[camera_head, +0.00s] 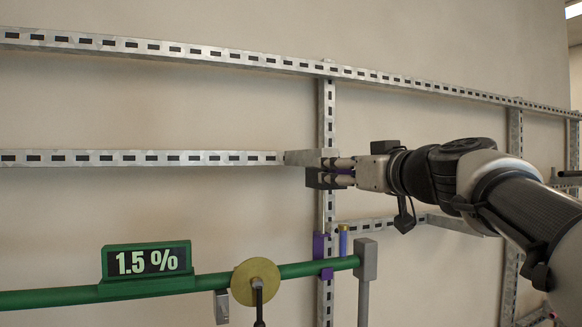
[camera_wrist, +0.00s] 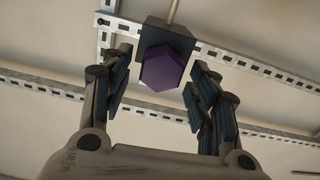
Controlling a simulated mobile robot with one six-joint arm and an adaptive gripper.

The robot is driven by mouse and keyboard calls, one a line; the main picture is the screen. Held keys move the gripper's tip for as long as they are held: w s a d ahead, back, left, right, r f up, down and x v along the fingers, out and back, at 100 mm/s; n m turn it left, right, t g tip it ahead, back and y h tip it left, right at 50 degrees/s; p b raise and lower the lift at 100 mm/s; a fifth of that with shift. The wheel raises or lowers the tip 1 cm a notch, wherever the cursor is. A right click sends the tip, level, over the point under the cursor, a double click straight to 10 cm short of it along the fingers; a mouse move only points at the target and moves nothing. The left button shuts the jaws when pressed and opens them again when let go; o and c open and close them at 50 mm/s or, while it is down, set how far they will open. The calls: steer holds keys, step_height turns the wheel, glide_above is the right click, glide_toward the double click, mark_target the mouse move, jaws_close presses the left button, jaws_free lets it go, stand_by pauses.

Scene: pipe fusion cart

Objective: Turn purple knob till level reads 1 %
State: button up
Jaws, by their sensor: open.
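The purple knob (camera_wrist: 164,70) is a hexagonal piece on a dark block in the wrist view. It lies between the spread fingers of my gripper (camera_wrist: 158,80), with a gap showing on each side. In the head view my gripper (camera_head: 328,176) reaches left to the rail post, and its fingers hide most of the knob there. A little purple (camera_head: 345,181) shows among the fingers. The level display (camera_head: 147,261) is a green-framed black panel on the green pipe and reads 1.5 %.
Slotted metal rails (camera_head: 150,157) and an upright post (camera_head: 326,110) stand before a beige wall. Space above my arm is clear.

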steer(key=shift+s, duration=0.1)
steer(key=shift+c, duration=0.5)
steer(key=c, duration=1)
steer(key=shift+m, duration=0.3)
steer(key=shift+d+m+b, duration=0.15)
steer(key=shift+m+b, duration=0.5)
steer(key=shift+m, duration=1.05)
steer(key=shift+d+m+b, duration=0.1)
steer(key=shift+m+b, duration=0.5)
steer(key=shift+m, duration=1.1)
steer(key=o, duration=1.1)
steer(key=shift+f, duration=0.1)
